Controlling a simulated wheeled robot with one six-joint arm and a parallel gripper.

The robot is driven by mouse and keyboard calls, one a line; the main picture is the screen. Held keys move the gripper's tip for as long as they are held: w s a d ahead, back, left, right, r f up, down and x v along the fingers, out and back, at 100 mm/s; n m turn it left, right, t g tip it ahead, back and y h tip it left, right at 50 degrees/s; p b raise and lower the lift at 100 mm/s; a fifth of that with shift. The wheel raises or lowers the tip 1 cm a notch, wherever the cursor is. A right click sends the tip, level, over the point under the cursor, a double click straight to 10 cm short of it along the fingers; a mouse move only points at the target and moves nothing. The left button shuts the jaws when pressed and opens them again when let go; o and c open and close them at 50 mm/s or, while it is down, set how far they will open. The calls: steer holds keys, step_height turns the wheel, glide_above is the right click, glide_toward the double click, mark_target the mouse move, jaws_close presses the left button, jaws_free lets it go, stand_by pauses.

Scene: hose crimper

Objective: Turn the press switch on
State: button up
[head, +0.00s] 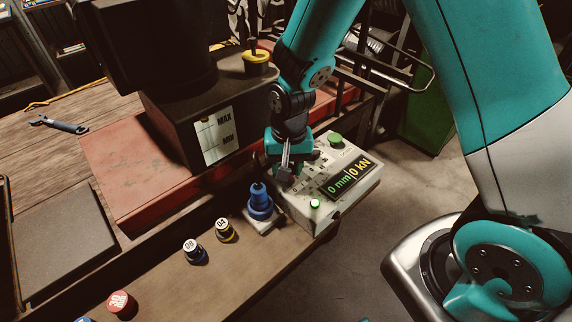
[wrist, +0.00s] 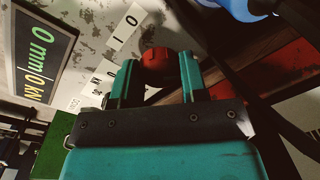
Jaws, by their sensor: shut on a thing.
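The press switch is a red knob (wrist: 157,62) on the pale control box (head: 302,208). White labels with I and O marks (wrist: 128,22) sit beside the knob in the wrist view. My gripper (wrist: 157,80) has its two teal fingers on either side of the knob, shut on it. In the head view my gripper (head: 287,177) reaches down to the top of the control box and hides the knob. The box's display (head: 350,178) is lit and reads 0 mm and 0 kN. I cannot tell which mark the knob points to.
A blue fitting (head: 260,204) stands left of the box, also seen at the wrist view's top right. A dark tank (head: 190,130) with a MAX/MIN label stands behind.

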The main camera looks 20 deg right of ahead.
steer(key=o, duration=0.9)
steer(key=shift+r, duration=0.1)
steer(key=r, duration=0.5)
steer(key=r+b, duration=0.1)
steer(key=r, duration=1.1)
steer(key=shift+s+d+r, duration=0.1)
steer(key=shift+d+r, duration=0.05)
steer(key=shift+d, duration=0.25)
